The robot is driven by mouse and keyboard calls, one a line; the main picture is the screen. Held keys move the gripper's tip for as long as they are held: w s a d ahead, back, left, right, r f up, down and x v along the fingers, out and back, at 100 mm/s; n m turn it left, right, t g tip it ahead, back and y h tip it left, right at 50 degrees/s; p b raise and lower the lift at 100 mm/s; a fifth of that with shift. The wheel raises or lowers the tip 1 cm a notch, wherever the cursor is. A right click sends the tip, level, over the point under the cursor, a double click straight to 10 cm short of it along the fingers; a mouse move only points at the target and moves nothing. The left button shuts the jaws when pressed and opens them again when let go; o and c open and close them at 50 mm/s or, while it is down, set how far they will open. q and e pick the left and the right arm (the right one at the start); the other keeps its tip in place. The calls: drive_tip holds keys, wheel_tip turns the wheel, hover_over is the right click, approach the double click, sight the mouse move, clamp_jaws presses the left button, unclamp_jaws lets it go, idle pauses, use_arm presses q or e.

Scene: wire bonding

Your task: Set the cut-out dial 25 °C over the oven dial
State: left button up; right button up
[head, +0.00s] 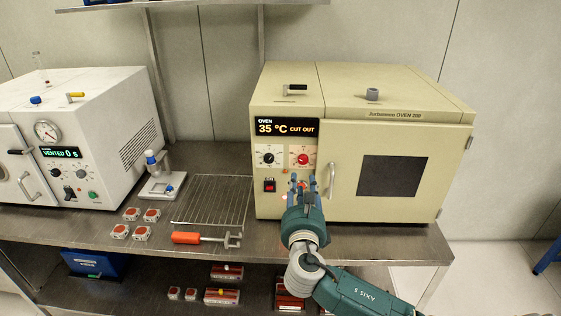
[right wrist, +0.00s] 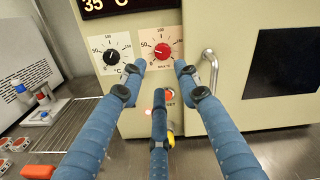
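The beige oven (head: 400,120) has a lit display (head: 287,127) reading "OVEN 35 °C CUT OUT". Below it are a black dial (head: 269,158) on a white scale and a red dial (head: 303,159) on a pale scale. In the right wrist view, the black dial (right wrist: 111,56) is at left and the red dial (right wrist: 162,51) is near top centre. My right gripper (head: 302,184) is in front of the panel, just below the red dial. In the right wrist view, its three blue fingers (right wrist: 160,72) are spread and empty. My left gripper is out of view.
A red switch (head: 269,185) sits below the black dial; a reset button (right wrist: 169,95) is partly behind my lower finger. The oven door handle (head: 331,180) stands out close right of the gripper. A wire rack (head: 210,200) and orange-handled tool (head: 187,238) lie left.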

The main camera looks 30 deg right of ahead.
sight(303, 161)
drive_tip(key=p+x, duration=0.1)
drive_tip(key=x, duration=0.9)
drive_tip(key=shift+d+p, duration=0.4)
clamp_jaws()
